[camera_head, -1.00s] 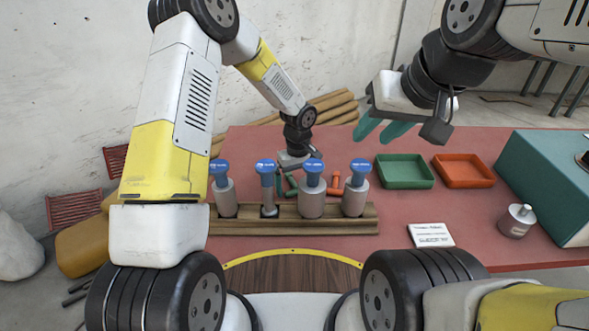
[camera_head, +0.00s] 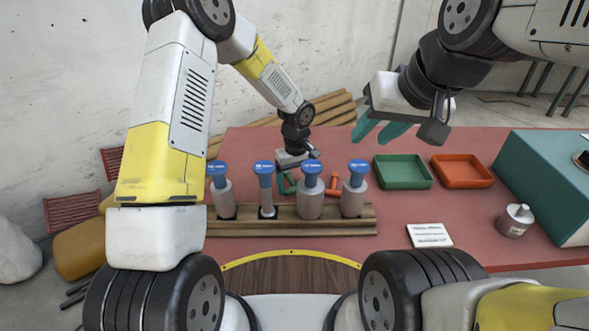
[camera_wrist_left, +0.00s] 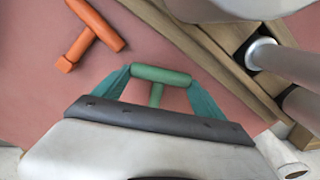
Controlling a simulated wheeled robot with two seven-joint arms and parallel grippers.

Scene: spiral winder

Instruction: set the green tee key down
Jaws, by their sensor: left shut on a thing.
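The green tee key (camera_wrist_left: 158,76) is between the fingers of my left gripper (camera_wrist_left: 160,84), which are shut on the ends of its crossbar. Its stem points back toward the palm. In the head view my left gripper (camera_head: 289,182) is low over the red table, behind the row of blue-topped pieces, which partly hides it and the key. I cannot tell whether the key touches the table. An orange tee key (camera_wrist_left: 92,32) lies beside it; it also shows in the head view (camera_head: 334,184). My right gripper (camera_head: 380,133) is open and empty, raised above the table.
A wooden rack (camera_head: 290,229) with several blue-capped cylinders stands in front of the left gripper. A green tray (camera_head: 403,184) and an orange tray (camera_head: 462,184) sit empty to the right. A white card (camera_head: 430,235), a small bottle (camera_head: 515,220) and a teal box (camera_head: 548,175) are further right.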

